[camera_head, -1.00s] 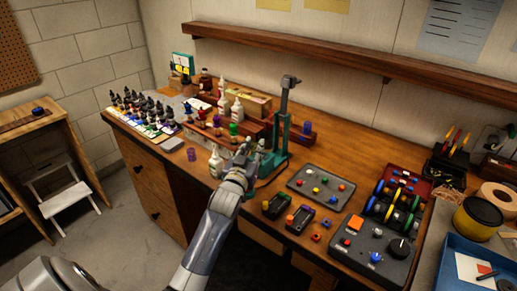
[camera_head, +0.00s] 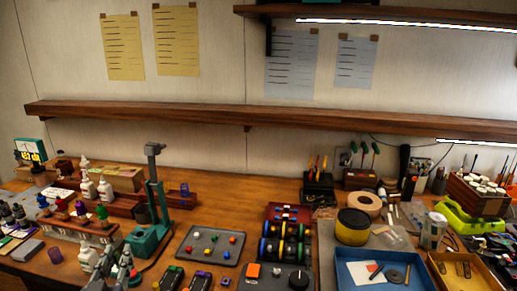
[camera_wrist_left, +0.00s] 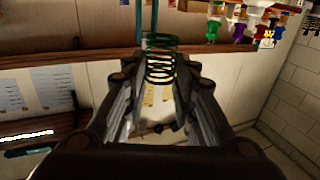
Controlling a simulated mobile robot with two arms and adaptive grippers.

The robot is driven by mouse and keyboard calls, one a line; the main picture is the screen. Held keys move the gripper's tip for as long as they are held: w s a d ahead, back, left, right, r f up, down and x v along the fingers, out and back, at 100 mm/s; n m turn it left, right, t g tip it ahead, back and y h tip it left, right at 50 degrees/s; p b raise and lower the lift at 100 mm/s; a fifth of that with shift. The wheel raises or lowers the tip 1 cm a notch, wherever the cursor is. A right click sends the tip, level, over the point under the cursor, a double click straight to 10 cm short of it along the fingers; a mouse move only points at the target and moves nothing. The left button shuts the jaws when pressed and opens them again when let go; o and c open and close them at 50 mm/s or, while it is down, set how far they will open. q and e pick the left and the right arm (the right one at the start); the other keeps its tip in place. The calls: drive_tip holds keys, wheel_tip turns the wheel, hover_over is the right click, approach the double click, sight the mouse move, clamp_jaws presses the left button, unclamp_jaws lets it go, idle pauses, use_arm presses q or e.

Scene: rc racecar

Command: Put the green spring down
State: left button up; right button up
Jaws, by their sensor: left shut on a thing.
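My left gripper (camera_head: 124,262) shows at the bottom left of the head view, in front of the teal press stand (camera_head: 146,238). In the left wrist view its two fingers (camera_wrist_left: 158,88) are closed on the green spring (camera_wrist_left: 160,62), a dark green open coil between the fingertips. The spring is held above the bench, and the coil is not clearly visible in the head view. My right gripper is in neither view.
A grey tray with coloured knobs (camera_head: 187,256) lies right of the press. White bottles (camera_head: 88,258) and a rack of coloured pegs (camera_head: 58,222) stand left. Dark racks with coloured spools (camera_head: 269,251), a yellow tin (camera_head: 352,227) and a blue tray (camera_head: 345,278) fill the right.

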use_arm(q)
drive_tip(key=s+d+m+h, duration=0.2)
drive_tip(key=s+d+h, duration=0.1)
drive_tip(key=d, duration=0.6)
drive_tip(key=s+d+m+h, duration=0.1)
drive_tip(key=s+d+h, duration=0.15)
drive_tip(key=d, duration=0.75)
drive_tip(key=w+a+n+y, duration=0.1)
drive_tip(key=w+a+y, duration=0.2)
drive_tip(key=a, duration=0.7)
drive_tip(key=w+a+n+y, duration=0.2)
drive_tip(key=a+y, duration=0.1)
drive_tip(key=a, duration=0.8)
drive_tip(key=shift+w+r+n, duration=0.3)
drive_tip(key=shift+w, duration=0.1)
